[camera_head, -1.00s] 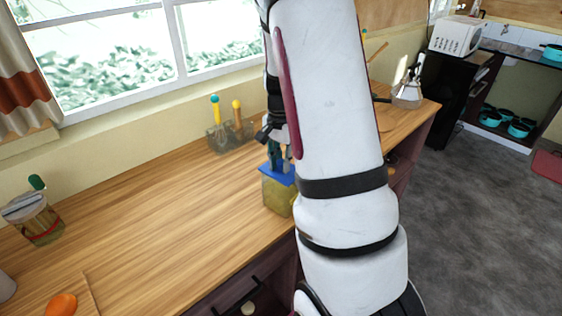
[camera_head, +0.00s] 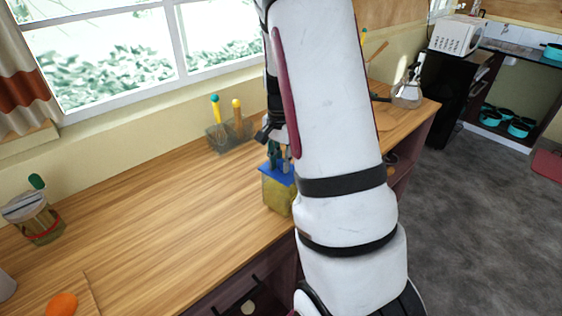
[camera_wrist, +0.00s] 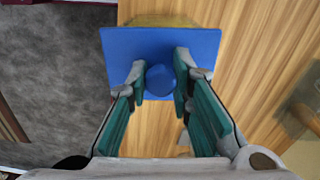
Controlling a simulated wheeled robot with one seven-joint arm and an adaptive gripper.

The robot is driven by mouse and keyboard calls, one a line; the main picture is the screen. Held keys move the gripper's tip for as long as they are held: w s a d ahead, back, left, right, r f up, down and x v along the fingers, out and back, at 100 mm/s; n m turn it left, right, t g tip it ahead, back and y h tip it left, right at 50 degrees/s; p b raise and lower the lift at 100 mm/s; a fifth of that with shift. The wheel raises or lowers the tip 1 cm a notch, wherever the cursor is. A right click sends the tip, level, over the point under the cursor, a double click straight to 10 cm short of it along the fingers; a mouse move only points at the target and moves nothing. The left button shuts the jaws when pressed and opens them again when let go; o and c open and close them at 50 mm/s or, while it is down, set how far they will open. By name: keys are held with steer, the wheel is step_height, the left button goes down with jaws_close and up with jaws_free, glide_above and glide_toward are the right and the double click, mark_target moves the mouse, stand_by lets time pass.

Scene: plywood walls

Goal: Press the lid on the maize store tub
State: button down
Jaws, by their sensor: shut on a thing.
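The maize store tub (camera_head: 278,196) is a yellowish, see-through box standing on the wooden counter near its front edge, partly hidden by my arm in the head view. The blue square lid (camera_head: 275,171) is at its top. In the wrist view the lid (camera_wrist: 125,50) has a round blue knob (camera_wrist: 160,80), and a strip of the tub (camera_wrist: 160,20) shows past its far edge. My gripper (camera_wrist: 160,72) is shut on the knob, a finger on each side; in the head view it (camera_head: 278,153) is above the lid. I cannot tell whether the lid is fully seated.
A utensil holder (camera_head: 228,133) stands behind by the window wall. A jar with a red band (camera_head: 38,220) and an orange fruit (camera_head: 62,304) are at the left. A glass flask (camera_head: 407,93) stands at the far right end. The middle of the counter (camera_head: 165,220) is clear.

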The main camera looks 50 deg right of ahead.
stand_by(0.3)
steer(key=c, duration=0.9)
jaws_free()
steer(key=shift+o, duration=0.2)
steer(key=shift+r, duration=0.1)
steer(key=shift+r+p, duration=1.2)
steer(key=shift+r, duration=2.7)
jaws_close()
